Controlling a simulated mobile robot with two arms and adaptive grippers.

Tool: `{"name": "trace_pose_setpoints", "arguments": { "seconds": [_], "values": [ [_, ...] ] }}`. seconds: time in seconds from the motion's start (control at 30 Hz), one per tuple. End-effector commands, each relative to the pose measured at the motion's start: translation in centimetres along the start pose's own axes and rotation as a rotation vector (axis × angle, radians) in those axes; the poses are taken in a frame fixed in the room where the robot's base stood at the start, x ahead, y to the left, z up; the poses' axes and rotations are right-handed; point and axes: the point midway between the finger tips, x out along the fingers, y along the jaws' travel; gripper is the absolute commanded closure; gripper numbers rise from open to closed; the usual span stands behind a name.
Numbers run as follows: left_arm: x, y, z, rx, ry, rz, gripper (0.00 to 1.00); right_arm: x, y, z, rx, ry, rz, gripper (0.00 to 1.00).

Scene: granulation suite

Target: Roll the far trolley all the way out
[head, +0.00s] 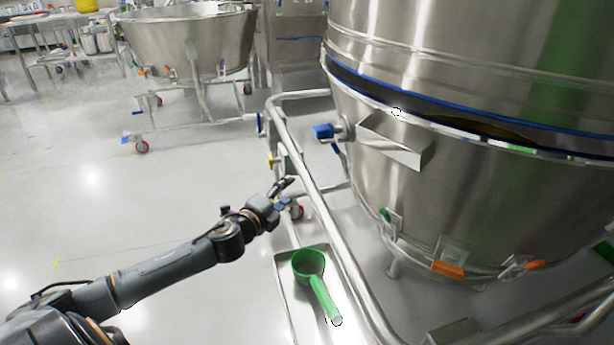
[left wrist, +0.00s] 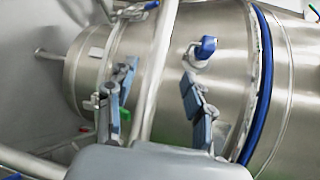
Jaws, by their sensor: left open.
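A large steel bowl (head: 400,160) on a trolley fills the right side of the head view, under a wider steel vessel with a blue seal. Its tubular steel push rail (head: 305,175) runs along its left side. My left gripper (head: 284,186) is beside this rail in the head view. In the left wrist view my left gripper (left wrist: 158,76) is open, with the rail (left wrist: 157,65) showing between its fingers; contact cannot be told. A second bowl trolley (head: 190,45) on castors stands farther back at the left. My right gripper is not in view.
A green scoop (head: 311,270) lies on a pale tray (head: 284,268) by the rail. A bench (head: 50,28) stands at the back left. The floor at left is clear.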

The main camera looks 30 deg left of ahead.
Motion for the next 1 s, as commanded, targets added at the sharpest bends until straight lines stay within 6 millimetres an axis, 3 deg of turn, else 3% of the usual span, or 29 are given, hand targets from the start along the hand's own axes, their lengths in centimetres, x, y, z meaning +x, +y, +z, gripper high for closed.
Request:
{"name": "trace_pose_setpoints", "arguments": {
  "seconds": [0.5,0.7,1.0],
  "values": [
    [7.5,0.1,0.1,-0.004,-0.004,-0.001,0.48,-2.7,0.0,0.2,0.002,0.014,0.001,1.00],
    [10.1,0.1,0.1,-0.004,-0.003,0.000,0.48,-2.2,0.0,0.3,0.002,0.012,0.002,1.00],
    [11.5,0.1,0.0,-0.002,-0.001,0.002,0.48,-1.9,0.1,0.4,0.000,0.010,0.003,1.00]
  ]
}}
